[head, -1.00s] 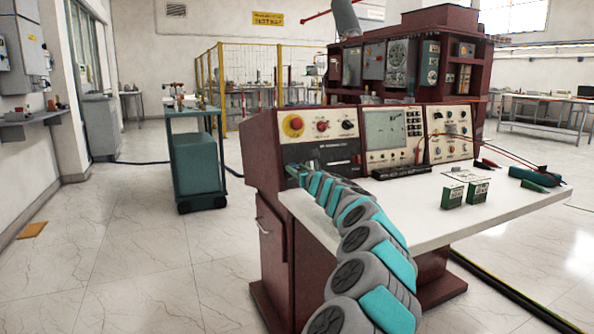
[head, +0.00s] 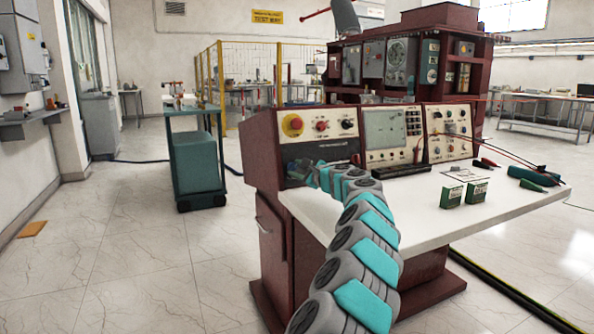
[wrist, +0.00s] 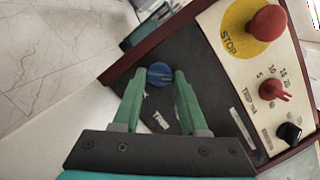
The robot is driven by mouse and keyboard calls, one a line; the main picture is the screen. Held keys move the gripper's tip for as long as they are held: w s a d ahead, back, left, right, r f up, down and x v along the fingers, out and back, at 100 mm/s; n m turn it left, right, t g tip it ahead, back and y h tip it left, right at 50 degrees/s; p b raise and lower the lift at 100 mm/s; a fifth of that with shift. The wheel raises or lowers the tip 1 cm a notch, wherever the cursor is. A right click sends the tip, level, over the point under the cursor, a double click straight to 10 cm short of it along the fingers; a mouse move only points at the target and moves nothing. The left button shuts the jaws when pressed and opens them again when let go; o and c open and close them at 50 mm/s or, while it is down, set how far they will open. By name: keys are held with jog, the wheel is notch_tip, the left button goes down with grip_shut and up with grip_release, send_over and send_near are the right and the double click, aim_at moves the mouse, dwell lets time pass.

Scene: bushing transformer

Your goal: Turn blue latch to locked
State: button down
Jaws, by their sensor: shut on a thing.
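The blue latch (wrist: 160,74) is a small round blue knob on a dark panel, seen in the wrist view. My gripper (wrist: 158,77) has green fingers on either side of the knob, with the tips shut on it. A partly readable label lies on the panel just below the knob. In the head view my gripper (head: 300,171) is at the left end of the dark lower panel of the maroon console (head: 265,150). The blue latch is hidden there behind my gripper and arm.
A red stop button (wrist: 267,23) on a yellow disc, a red knob (wrist: 274,90) and a black knob (wrist: 289,132) sit beside the latch panel. The white desk (head: 415,225) holds two green boxes. A teal cart (head: 195,160) stands left; open floor surrounds it.

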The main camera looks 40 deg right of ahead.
jog(key=n, duration=0.4)
jog(key=shift+d+g+y, duration=0.1)
jog(key=shift+g+y, duration=0.3)
jog(key=n+g+b, duration=0.1)
jog(key=n, duration=0.3)
jog(key=shift+n, duration=0.5)
jog(key=shift+c, duration=2.2)
grip_release()
jog(key=shift+r, duration=0.1)
